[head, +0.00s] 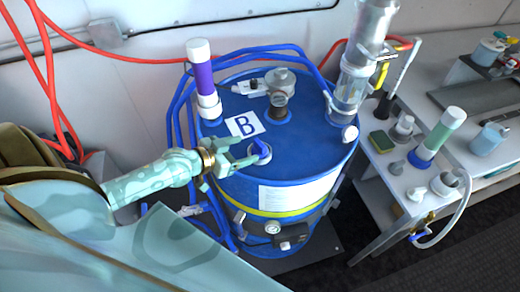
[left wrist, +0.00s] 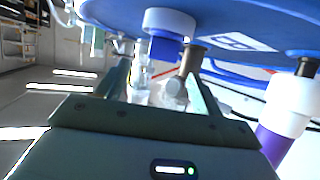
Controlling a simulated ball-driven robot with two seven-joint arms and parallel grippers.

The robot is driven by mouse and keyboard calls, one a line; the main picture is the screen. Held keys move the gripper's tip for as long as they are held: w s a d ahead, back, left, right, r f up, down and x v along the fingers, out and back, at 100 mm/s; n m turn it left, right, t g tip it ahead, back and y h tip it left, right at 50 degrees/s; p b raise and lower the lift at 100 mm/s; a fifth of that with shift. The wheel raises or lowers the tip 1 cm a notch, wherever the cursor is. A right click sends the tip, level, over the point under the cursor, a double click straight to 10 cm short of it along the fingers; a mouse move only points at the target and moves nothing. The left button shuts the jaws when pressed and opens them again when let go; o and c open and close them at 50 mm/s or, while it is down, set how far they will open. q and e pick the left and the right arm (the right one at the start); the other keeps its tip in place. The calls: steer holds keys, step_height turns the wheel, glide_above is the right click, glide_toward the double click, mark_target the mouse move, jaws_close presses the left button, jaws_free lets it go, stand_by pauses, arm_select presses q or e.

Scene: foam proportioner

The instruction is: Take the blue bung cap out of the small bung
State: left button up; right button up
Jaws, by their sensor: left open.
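The blue drum (head: 310,150) stands upright with a white "B" label on its lid. Near the front of the lid is the small bung, a white ring (head: 259,158), with the blue bung cap (head: 260,147) in it. My left gripper (head: 246,154) is open beside the bung, coming in from the left. In the left wrist view, the lid appears at the top, with the white bung ring (left wrist: 170,20) and the blue cap (left wrist: 166,48) sticking out of it. The cap lies near the tips of my open left fingers (left wrist: 157,62), with no clear contact. My right gripper is out of view.
A purple-and-white tube (head: 202,80), a grey fitting (head: 281,95) and a clear cylinder (head: 355,85) stand on the lid. Blue hoses loop behind it. A side bench (head: 400,180) with a green tube (head: 440,135) and small parts is to the right.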

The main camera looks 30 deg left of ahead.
mark_target(257, 145)
arm_select(q)
steer(key=x, duration=0.3)
steer(key=b+x, duration=0.1)
steer(key=x, duration=0.3)
steer(key=shift+w+a+f, duration=0.15)
steer(key=shift+w, duration=0.2)
steer(key=shift+s, duration=0.1)
steer(key=shift+c, duration=0.4)
steer(key=c, duration=1)
